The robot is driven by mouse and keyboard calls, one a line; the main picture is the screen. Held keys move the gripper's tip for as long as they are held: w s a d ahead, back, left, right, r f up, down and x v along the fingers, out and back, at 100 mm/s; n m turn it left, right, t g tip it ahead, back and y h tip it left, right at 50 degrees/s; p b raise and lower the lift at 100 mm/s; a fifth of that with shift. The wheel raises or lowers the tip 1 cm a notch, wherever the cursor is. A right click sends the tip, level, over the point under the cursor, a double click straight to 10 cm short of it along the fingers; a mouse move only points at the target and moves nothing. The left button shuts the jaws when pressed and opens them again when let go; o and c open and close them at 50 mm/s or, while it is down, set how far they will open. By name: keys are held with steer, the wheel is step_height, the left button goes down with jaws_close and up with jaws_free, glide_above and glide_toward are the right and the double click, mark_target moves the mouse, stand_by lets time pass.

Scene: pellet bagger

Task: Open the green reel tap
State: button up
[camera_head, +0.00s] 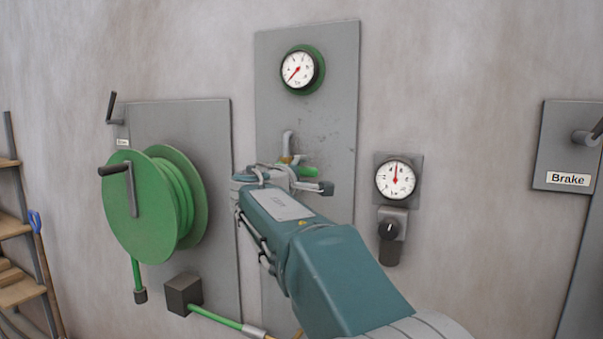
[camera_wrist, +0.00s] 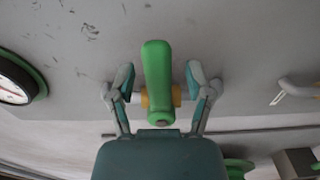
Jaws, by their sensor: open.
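The tap's green lever handle (camera_wrist: 157,70) is in the middle of the wrist view, with a yellow brass body (camera_wrist: 146,97) behind it. In the head view only a little of the tap's brass body (camera_head: 286,159) shows on the grey wall panel (camera_head: 335,120); my gripper hides much of the rest. My gripper (camera_wrist: 161,84) is open, with one finger on each side of the green lever. Gaps show between the fingers and the lever, so it is not gripped. The gripper (camera_head: 283,181) is close in front of the panel in the head view.
A green-rimmed gauge (camera_head: 298,69) is above the tap. A green hose reel (camera_head: 148,205) with a crank stands out at the left. A second gauge (camera_head: 396,179) with a black knob (camera_head: 389,230) is at the right. A brake panel (camera_head: 566,145) is far right, shelves (camera_head: 15,225) far left.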

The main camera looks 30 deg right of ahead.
steer(key=shift+d, duration=0.4)
jaws_close()
steer(key=shift+f, duration=0.1)
steer(key=n, duration=0.1)
steer(key=r+n, duration=0.1)
steer(key=n, duration=0.1)
steer(key=a+r+n, duration=0.1)
steer(key=n, duration=0.1)
steer(key=shift+w+r, duration=0.25)
steer(key=shift+w, duration=0.1)
steer(key=shift+w+a+r+n, duration=0.25)
steer(key=shift+r+n, duration=0.1)
steer(key=shift+n, duration=0.7)
steer(key=shift+w+a+r+n, duration=0.15)
steer(key=shift+w+r+n, duration=0.15)
steer(key=shift+n, duration=0.75)
